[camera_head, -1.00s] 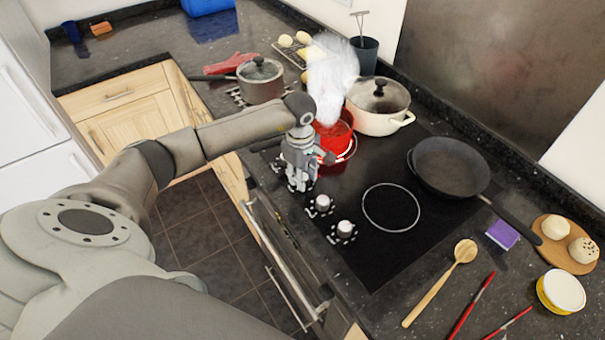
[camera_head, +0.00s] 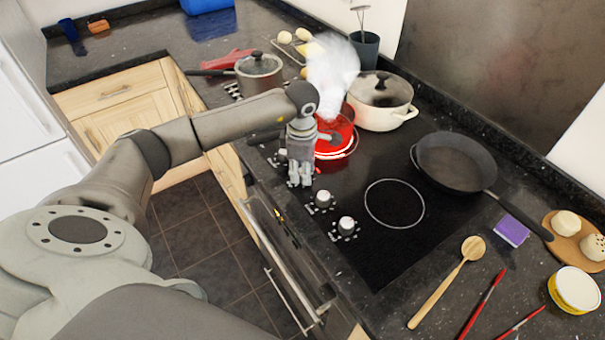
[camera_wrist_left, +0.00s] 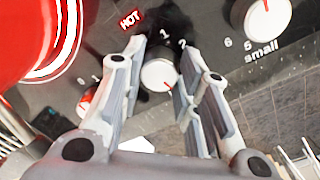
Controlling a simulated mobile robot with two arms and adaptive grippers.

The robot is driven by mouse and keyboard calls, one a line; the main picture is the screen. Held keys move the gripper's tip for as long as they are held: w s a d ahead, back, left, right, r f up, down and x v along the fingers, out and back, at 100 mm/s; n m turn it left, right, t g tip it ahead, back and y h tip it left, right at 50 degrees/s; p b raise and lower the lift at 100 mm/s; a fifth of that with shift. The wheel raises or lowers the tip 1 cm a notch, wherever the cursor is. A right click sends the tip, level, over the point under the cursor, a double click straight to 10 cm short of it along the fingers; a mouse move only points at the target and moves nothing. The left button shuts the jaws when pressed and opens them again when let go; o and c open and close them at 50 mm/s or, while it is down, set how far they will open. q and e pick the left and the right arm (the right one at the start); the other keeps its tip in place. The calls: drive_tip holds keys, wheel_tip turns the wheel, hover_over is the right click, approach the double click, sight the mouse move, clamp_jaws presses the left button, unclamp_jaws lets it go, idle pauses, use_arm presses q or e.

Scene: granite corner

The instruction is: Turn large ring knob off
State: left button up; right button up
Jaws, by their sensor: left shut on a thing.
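My left gripper (camera_head: 300,182) points down at the row of knobs along the hob's front edge. In the left wrist view its two fingers (camera_wrist_left: 160,78) stand either side of a white round knob (camera_wrist_left: 158,74) and are shut on it. The figures 1 and 2 show beside this knob. Its ring label is not readable, and the gripper hides it in the head view. Another knob, with a red mark and the word "small" (camera_wrist_left: 262,52), is at the upper right of the wrist view. Two free knobs show in the head view, a nearer one (camera_head: 346,225) and one beside the gripper (camera_head: 323,199).
A steaming red pot (camera_head: 338,150) stands right behind the gripper, and a red HOT sign (camera_wrist_left: 130,18) shows near it. A cream pot (camera_head: 382,112), a grey saucepan (camera_head: 259,76) and a black pan (camera_head: 453,163) stand around. The front ring (camera_head: 394,203) is bare.

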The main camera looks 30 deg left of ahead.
use_arm(q)
drive_tip(key=n+b, duration=0.2)
drive_tip(key=n, duration=0.2)
drive_tip(key=shift+f+n, duration=0.15)
drive_tip(key=shift+n, duration=0.15)
drive_tip(key=n+b, duration=0.1)
drive_tip(key=n, duration=0.2)
drive_tip(key=shift+n+b, duration=0.3)
drive_tip(key=shift+n, duration=0.1)
drive_tip(key=n+b, duration=0.1)
drive_tip(key=n, duration=0.3)
drive_tip(key=shift+g, duration=0.3)
drive_tip(key=n, duration=0.4)
drive_tip(key=shift+b, duration=0.35)
drive_tip(key=n, duration=0.4)
drive_tip(key=shift+w+d+n, duration=0.1)
drive_tip(key=shift+n, duration=0.2)
drive_tip(key=n, duration=0.3)
drive_tip(key=shift+n+g, duration=0.3)
drive_tip(key=n, duration=0.4)
drive_tip(key=shift+p, duration=0.4)
drive_tip(key=shift+n+p, duration=0.5)
drive_tip(key=shift+n, duration=2)
